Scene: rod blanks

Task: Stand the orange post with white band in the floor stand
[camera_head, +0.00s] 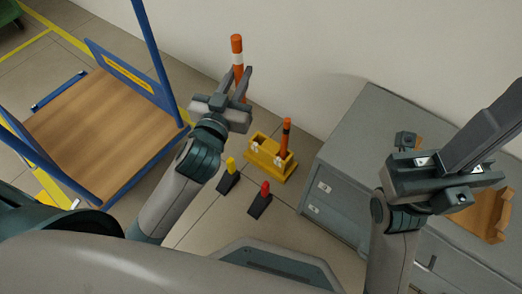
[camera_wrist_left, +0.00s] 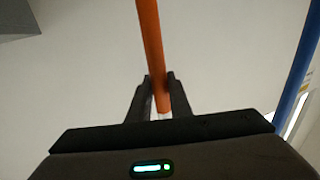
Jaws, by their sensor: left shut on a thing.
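The orange post with white band (camera_head: 237,47) stands roughly upright in my left gripper (camera_head: 236,86), up near the wall. The gripper is shut on it, below the white band in the head view. In the left wrist view the post (camera_wrist_left: 150,40) passes between the fingers (camera_wrist_left: 161,92). Its lower end is hidden behind the gripper in the head view. The yellow floor stand (camera_head: 266,163) is on the floor, right of and below the gripper in the picture. An orange post with black band (camera_head: 284,143) stands in its right side; its left side looks empty.
Two dark wedges, one with a yellow top (camera_head: 228,181) and one with a red top (camera_head: 260,204), lie before the stand. A blue cart with wooden deck (camera_head: 105,130) is left. A grey cabinet (camera_head: 345,160) is right, with a wooden holder (camera_head: 490,214) beside my right gripper (camera_head: 432,168).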

